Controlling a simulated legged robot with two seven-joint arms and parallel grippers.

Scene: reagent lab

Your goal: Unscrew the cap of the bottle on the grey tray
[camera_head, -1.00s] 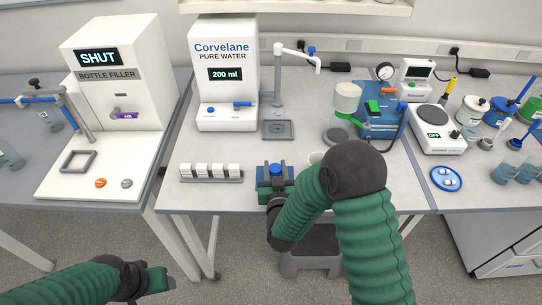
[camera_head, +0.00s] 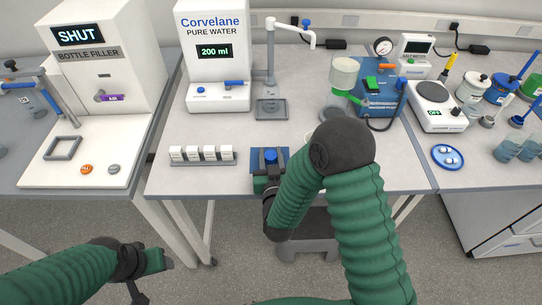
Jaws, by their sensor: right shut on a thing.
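A blue round cap (camera_head: 271,156) shows at the front edge of the bench, over a small blue tray or mat (camera_head: 284,152). The bottle under the cap is mostly hidden by the gripper and my right arm. I see no clear grey tray under it; the surface around it looks blue. My left gripper (camera_head: 152,264) hangs low at the left, in front of the bench and away from everything. Its jaws are too unclear to judge.
A grey rack (camera_head: 203,163) with several white-topped pieces stands left of the cap. The water dispenser (camera_head: 213,60) and its drip plate (camera_head: 271,110) are behind. The bottle filler (camera_head: 98,90) is at left, a blue pump unit (camera_head: 382,96) and hotplate (camera_head: 437,105) at right.

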